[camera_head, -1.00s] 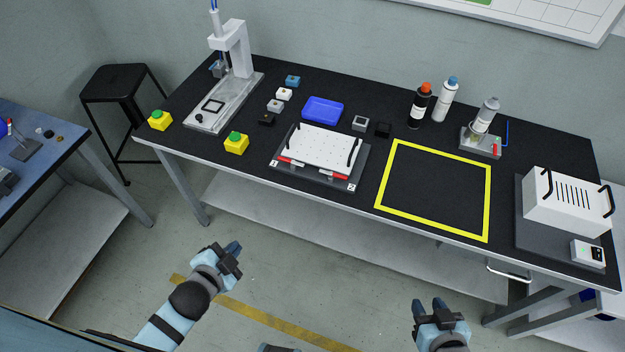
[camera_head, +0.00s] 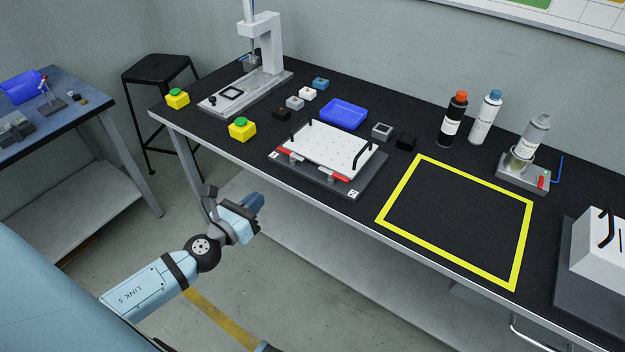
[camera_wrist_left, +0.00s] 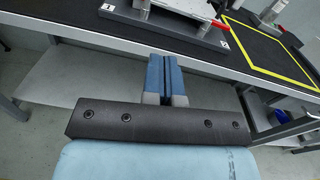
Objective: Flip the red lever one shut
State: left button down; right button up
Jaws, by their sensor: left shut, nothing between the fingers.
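A dark fixture (camera_head: 372,180) holds a white perforated plate (camera_head: 328,147) near the bench's front edge. Red lever one (camera_head: 291,154) lies along its front left, by the label 1. A second red lever (camera_head: 334,175) lies along the front right, by the label 2. My left gripper (camera_head: 257,203) is shut and empty, in front of and below the bench edge, apart from the levers. My right gripper is out of view.
Yellow button boxes (camera_head: 242,129), a blue tray (camera_head: 344,114) and small blocks stand around the fixture. A press stand (camera_head: 263,50) is at the back left. A yellow-outlined square (camera_head: 455,220) on the right is empty. The bench edge lies between my left gripper and the fixture.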

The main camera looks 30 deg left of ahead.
pick_arm(q)
jog(key=shift+w+d+m, duration=0.25)
jog(key=shift+w+m, duration=0.1)
jog(key=shift+m, duration=0.45)
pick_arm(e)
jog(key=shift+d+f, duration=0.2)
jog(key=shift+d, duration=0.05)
pick_arm(q)
jog(key=shift+f, duration=0.1)
jog(key=p, duration=0.3)
send_near(300, 160)
jog(key=w, duration=0.7)
jog(key=shift+w+d+f, duration=0.1)
jog(key=shift+w+d, duration=0.15)
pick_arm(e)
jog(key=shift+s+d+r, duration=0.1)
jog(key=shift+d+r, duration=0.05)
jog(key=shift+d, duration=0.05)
